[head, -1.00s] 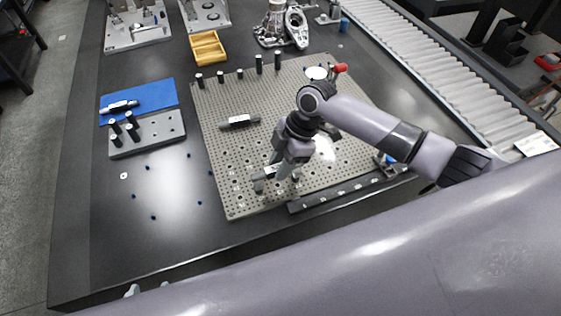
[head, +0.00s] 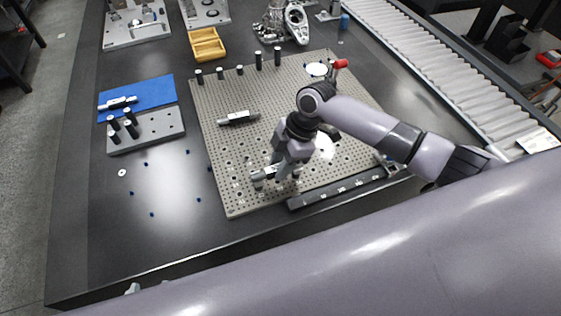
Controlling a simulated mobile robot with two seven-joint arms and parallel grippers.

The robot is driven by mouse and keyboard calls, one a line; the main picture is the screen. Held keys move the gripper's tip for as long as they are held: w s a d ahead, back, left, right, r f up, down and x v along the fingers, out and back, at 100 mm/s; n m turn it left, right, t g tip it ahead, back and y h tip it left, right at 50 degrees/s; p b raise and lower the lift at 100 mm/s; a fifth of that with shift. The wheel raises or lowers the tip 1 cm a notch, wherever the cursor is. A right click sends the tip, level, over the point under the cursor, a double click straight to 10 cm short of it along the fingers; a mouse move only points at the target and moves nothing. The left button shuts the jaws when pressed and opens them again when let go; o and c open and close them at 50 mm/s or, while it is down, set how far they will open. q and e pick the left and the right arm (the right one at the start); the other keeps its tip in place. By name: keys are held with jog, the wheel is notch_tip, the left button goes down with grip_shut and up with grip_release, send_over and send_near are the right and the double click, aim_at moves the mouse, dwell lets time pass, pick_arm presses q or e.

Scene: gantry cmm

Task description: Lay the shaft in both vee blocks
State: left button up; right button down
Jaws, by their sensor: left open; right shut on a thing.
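My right gripper (head: 277,167) is shut on a short bar with a pale middle, which looks like the shaft (head: 264,173). It is low over the near left part of the perforated plate (head: 217,130). Small dark shapes just beneath the bar may be the vee blocks (head: 258,185); the fingers partly hide them. I cannot tell whether the bar touches them. My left gripper (head: 147,287) shows only as fingertips at the bottom edge, apart and empty; my arm hides the rest.
A similar bar (head: 238,118) lies on the plate, another (head: 118,103) on the blue mat (head: 155,92). A grey block with black pegs (head: 160,128) stands beside the mat. Black posts (head: 258,61) line the plate's far edge. A dark rail (head: 340,188) lies along its near edge.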

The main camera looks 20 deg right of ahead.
jog(key=c, duration=0.7)
grip_release()
jog(key=shift+f, duration=0.15)
jog(key=v, duration=0.7)
jog(key=shift+r, duration=0.2)
jog(key=shift+s+f, duration=0.1)
